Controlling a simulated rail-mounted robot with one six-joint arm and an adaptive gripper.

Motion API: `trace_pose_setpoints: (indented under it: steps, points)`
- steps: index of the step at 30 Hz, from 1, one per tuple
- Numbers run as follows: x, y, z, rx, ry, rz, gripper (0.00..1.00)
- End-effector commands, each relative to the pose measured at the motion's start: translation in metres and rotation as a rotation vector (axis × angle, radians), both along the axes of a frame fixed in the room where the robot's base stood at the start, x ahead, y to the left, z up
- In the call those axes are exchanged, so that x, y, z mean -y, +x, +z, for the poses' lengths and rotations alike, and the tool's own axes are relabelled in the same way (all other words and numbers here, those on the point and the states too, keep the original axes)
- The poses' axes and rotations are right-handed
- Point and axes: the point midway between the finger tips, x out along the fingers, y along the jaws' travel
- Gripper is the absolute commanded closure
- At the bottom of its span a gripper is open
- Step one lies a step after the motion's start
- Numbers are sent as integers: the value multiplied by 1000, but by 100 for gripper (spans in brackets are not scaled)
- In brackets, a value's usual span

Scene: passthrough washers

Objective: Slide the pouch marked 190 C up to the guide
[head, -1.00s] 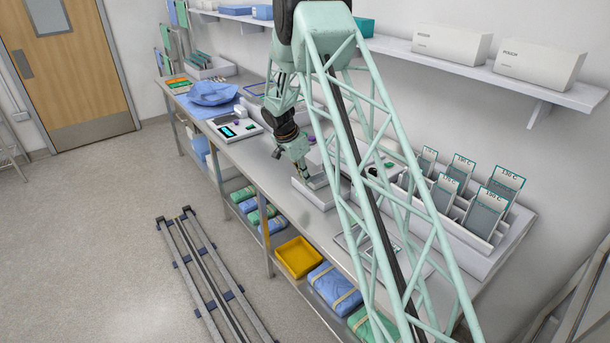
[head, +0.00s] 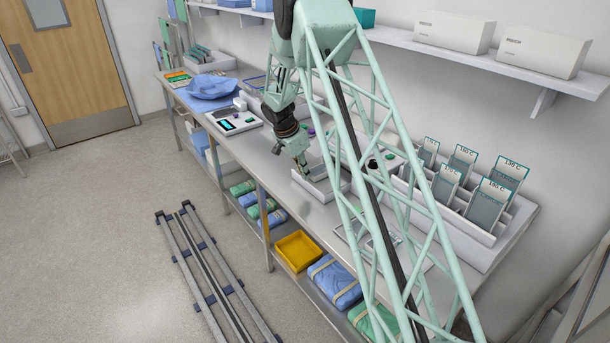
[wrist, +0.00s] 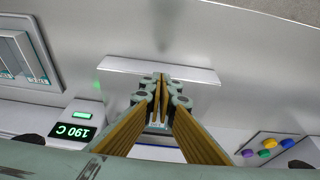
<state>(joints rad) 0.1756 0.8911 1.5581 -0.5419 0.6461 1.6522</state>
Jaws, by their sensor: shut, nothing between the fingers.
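My gripper (head: 304,172) points down into a shallow pale tray (head: 327,194) on the steel counter; its fingers (wrist: 160,80) are shut and empty. In the wrist view a pale strip (wrist: 190,76), perhaps the tray's wall or the guide, lies across beyond the fingertips. A small bluish-grey patch (wrist: 157,127) shows between the fingers; I cannot tell whether it is the pouch, and contact is hidden. A lit display (wrist: 75,132) reads 190 C upside down, beside a green light (wrist: 82,114).
A rack (head: 473,232) of upright marked pouches stands at the right. Flat pouches lie in a frame (wrist: 24,58) on the counter. Several coloured round pieces (wrist: 267,149) lie at the wrist view's lower right. A yellow bin (head: 298,253) sits on the shelf below.

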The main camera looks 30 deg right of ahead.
Motion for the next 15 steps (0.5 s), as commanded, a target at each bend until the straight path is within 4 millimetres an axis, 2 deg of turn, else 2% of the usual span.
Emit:
trace_pose_setpoints:
  steps: [15]
  points:
    - [10,2,0,0,0,-1,100]
